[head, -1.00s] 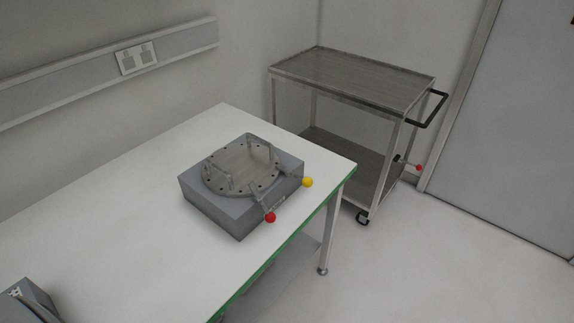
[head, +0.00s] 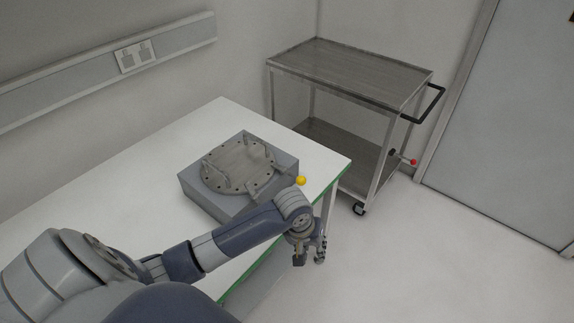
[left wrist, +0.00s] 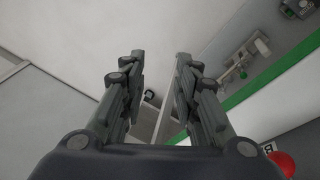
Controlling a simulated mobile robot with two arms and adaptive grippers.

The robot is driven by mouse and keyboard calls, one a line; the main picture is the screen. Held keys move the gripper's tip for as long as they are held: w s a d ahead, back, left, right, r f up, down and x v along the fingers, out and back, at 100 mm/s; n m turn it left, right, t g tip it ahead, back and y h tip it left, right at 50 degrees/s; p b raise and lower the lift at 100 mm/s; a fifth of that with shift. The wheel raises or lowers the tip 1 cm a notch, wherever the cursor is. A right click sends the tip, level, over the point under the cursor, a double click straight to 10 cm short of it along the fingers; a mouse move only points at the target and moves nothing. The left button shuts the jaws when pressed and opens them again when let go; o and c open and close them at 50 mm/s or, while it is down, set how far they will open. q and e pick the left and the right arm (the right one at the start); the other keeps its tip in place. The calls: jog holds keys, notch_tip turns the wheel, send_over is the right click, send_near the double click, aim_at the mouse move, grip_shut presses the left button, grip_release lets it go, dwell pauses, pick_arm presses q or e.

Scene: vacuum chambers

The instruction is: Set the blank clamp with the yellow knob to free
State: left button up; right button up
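A round grey flange plate (head: 238,166) with upright handles sits on a grey block (head: 205,199) on the table. The yellow knob (head: 301,180) shows at the block's right corner, just above my left wrist. Its lever is mostly hidden behind my arm. My left gripper (head: 309,256) hangs over the table's front edge, below and apart from the yellow knob, fingers pointing down. In the left wrist view its fingers (left wrist: 160,88) are apart with nothing between them. A red knob (left wrist: 283,163) shows at that view's lower right. My right gripper is in neither view.
The white table (head: 130,190) has a green front edge and is bare left of the block. A metal trolley (head: 350,75) with a black handle stands behind; another red ball (head: 413,162) sticks out from its side. Open floor (head: 440,260) lies to the right.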

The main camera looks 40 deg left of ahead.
pick_arm(q)
jog(key=w+a+r+n+y, duration=0.1)
jog(key=w+a+r+n, duration=0.6)
jog(key=w+a+r, duration=0.3)
jog(key=n, duration=0.6)
send_near(288, 172)
jog(key=shift+g, duration=0.3)
jog(key=f+p, duration=0.1)
jog(key=f, duration=0.1)
jog(key=w+f, duration=0.1)
jog(key=f, duration=0.2)
jog(key=w+f+p, duration=0.1)
jog(key=f, duration=0.1)
jog(key=shift+d+f+p, duration=0.2)
jog(key=shift+f+p, duration=0.05)
jog(key=shift+p, duration=0.1)
grip_shut()
